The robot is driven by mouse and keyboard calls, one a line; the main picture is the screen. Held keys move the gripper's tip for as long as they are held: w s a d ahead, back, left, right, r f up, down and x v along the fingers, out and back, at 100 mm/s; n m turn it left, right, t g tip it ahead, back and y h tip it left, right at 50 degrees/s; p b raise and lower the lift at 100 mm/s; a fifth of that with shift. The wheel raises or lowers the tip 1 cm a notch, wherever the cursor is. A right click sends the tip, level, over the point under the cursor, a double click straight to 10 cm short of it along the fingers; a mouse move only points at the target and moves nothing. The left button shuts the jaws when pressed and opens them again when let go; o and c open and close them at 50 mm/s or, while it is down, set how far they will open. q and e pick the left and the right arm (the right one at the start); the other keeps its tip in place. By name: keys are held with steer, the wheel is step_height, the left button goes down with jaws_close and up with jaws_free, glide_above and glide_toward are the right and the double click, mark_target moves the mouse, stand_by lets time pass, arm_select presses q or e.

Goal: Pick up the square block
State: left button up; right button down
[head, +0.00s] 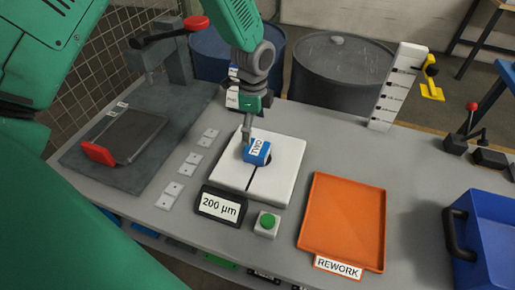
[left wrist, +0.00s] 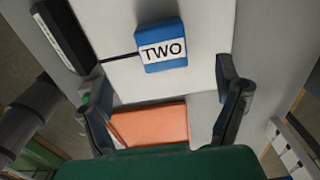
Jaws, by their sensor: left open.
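The square block (head: 258,152) is blue with a white label and sits on a white plate (head: 278,188) in the head view. In the left wrist view the block (left wrist: 163,62) shows a face reading "TWO". My left gripper (head: 247,132) is just above and beside the block in the head view. In the left wrist view its two fingers (left wrist: 158,78) stand wide apart with nothing between them, and the block lies beyond the fingertips. Whether a finger touches the block cannot be told. My right gripper is not in view.
An orange REWORK tray (head: 342,222) lies right of the plate. A "200 µm" display (head: 220,205) and a green-button box (head: 267,224) stand in front. A blue bin (head: 490,235) is at far right. A dark mat with a red-handled device (head: 125,135) is left.

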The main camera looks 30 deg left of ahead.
mark_target(257, 146)
arm_select(q)
steer(key=f, duration=0.2)
steer(key=d+f, duration=0.1)
steer(key=f, duration=0.1)
steer(key=shift+w+f, duration=0.1)
steer(key=shift+w, duration=0.05)
steer(key=f, duration=0.3)
steer(key=f+p, duration=0.1)
steer(key=shift+a+f, duration=0.25)
steer(key=shift+a, duration=0.15)
steer(key=shift+w+f, duration=0.15)
steer(key=shift+f, duration=0.25)
steer(key=shift+d+r, duration=0.1)
steer(key=shift+d, duration=0.25)
steer(key=shift+c, duration=0.3)
steer(key=shift+d, duration=0.1)
steer(key=c, duration=0.7)
steer(key=shift+r, duration=0.1)
steer(key=c, duration=0.9)
steer(key=shift+c, duration=0.4)
